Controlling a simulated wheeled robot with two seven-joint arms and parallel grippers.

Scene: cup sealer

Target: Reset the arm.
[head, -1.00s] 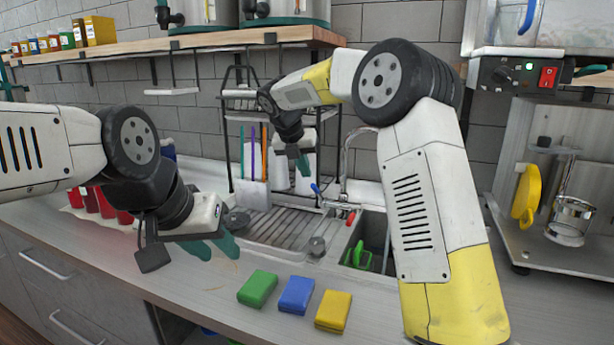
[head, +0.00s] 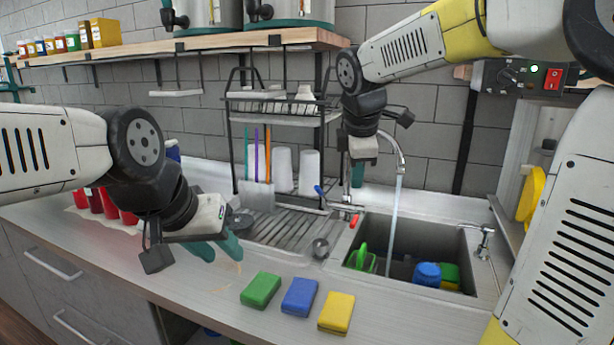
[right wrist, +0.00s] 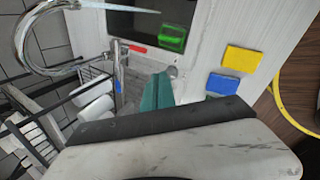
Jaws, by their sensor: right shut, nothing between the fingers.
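My right gripper (head: 357,174) is shut and empty, with teal fingers pointing down. It hangs above the back edge of the counter, left of the curved faucet (head: 398,160). In the right wrist view its closed fingers (right wrist: 157,93) show near the middle, with nothing between them. My left gripper (head: 216,247) is low over the counter at the left, its two teal fingers apart and nothing seen between them.
Water runs from the faucet into the sink (head: 415,245), which holds a blue and a green item. Green (head: 261,290), blue (head: 299,296) and yellow (head: 337,312) blocks lie on the front counter. A dish rack (head: 285,115) stands left of my right gripper, red bottles (head: 108,203) far left.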

